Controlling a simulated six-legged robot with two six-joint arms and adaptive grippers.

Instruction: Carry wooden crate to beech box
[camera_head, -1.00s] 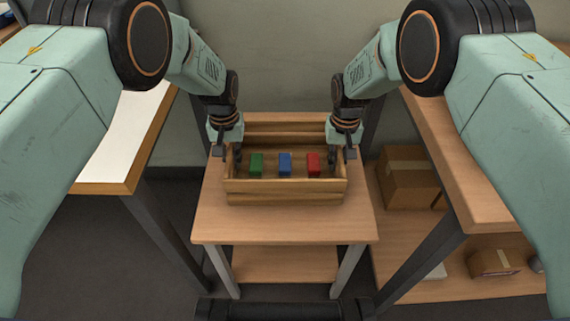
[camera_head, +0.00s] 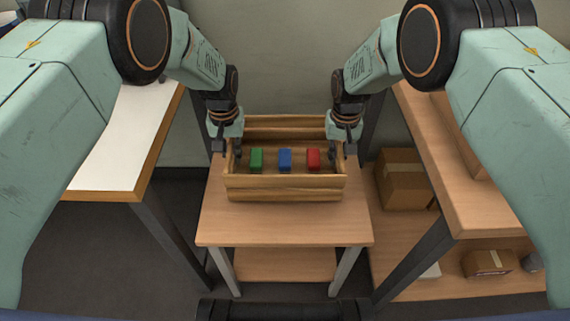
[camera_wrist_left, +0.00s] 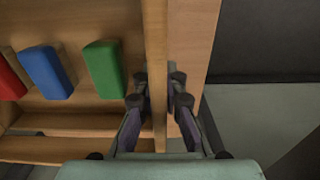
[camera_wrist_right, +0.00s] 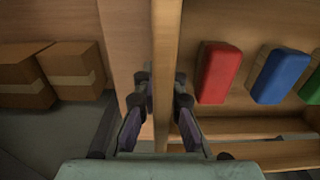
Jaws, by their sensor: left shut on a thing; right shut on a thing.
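The wooden crate (camera_head: 285,188) is an open-topped tray over a small table in the head view. It appears level and holds green, blue and red blocks. My left gripper (camera_head: 232,150) is shut on its left end wall, and my right gripper (camera_head: 341,150) on its right end wall. In the left wrist view the fingers (camera_wrist_left: 159,90) straddle one wall; in the right wrist view the fingers (camera_wrist_right: 162,90) straddle the other. I cannot surely identify the beech box; a partly hidden wooden piece (camera_head: 456,132) stands on the right table behind my right arm.
The small table (camera_head: 285,230) is below the crate. A white-topped table (camera_head: 118,150) stands left and a wooden table (camera_head: 470,205) right. Cardboard boxes (camera_head: 403,180) (camera_head: 487,262) sit on a low shelf at right. Dark floor shows between the tables.

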